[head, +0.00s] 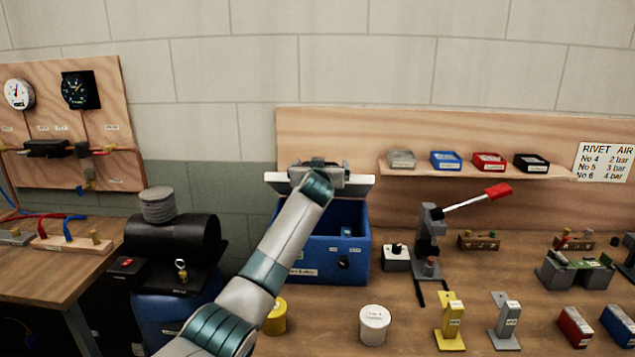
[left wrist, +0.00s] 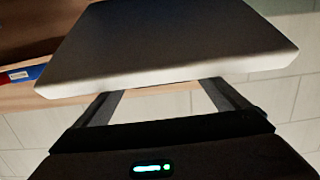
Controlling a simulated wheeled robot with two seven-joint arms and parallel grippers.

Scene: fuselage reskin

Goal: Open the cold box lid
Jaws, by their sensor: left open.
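The cold box (head: 308,258) is a blue box on the bench, left of centre in the head view. Its white lid (head: 358,186) is raised above the box, and part of the blue inside shows below it. My left gripper (head: 322,164) is at the lid, with my arm crossing in front of the box. In the left wrist view the lid (left wrist: 175,45) is a large pale slab across the top. My left gripper's two fingers (left wrist: 162,100) are spread apart, their tips hidden by the lid. Contact cannot be told. My right gripper is not in view.
A yellow pot (head: 276,318) and a white tub (head: 374,325) stand in front of the box. A press with a red handle (head: 497,191) stands to the right. A shelf (head: 470,169) with small bins is behind. A black cylinder (head: 172,238) is at left.

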